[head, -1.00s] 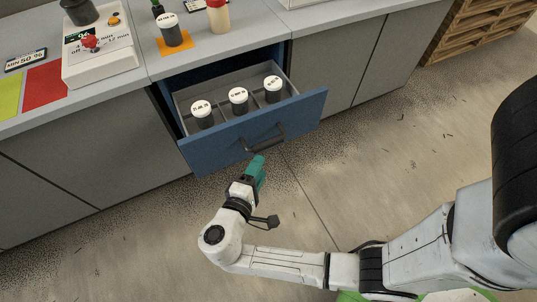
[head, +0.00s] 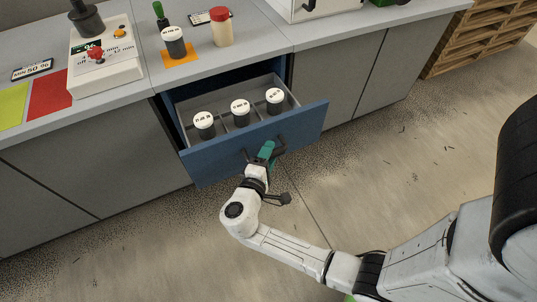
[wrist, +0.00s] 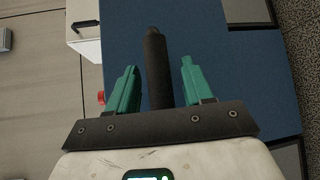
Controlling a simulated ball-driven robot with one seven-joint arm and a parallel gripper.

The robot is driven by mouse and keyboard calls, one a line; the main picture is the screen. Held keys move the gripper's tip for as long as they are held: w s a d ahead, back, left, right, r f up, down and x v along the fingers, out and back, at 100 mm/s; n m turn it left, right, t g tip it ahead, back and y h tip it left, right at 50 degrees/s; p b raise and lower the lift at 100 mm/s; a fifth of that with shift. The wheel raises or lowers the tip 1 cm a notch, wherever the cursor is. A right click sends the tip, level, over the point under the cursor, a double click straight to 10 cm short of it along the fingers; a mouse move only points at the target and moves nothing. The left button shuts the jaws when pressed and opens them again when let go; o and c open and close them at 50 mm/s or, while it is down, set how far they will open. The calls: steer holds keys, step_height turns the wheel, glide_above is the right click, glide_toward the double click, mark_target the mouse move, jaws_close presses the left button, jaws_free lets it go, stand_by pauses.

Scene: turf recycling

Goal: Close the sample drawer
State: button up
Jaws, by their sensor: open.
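The sample drawer (head: 220,152) is blue-fronted and pulled out from the grey cabinet. Three dark jars with white lids, such as the middle jar (head: 240,113), stand in its compartments. A dark bar handle (head: 277,150) is on its front. My gripper (head: 266,151) is at the drawer front, by the handle. In the wrist view, my gripper (wrist: 158,85) has its two green fingers apart, with the dark handle (wrist: 155,65) between them and a gap on each side. The blue drawer front (wrist: 235,65) fills much of that view.
The countertop (head: 130,95) above holds a white device (head: 105,60), a dark jar on an orange mat (head: 180,54), a red-capped bottle (head: 221,28) and colour cards. Wooden pallets (head: 475,40) stand at the back right.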

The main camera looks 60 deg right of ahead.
jaws_close()
stand_by(0.5)
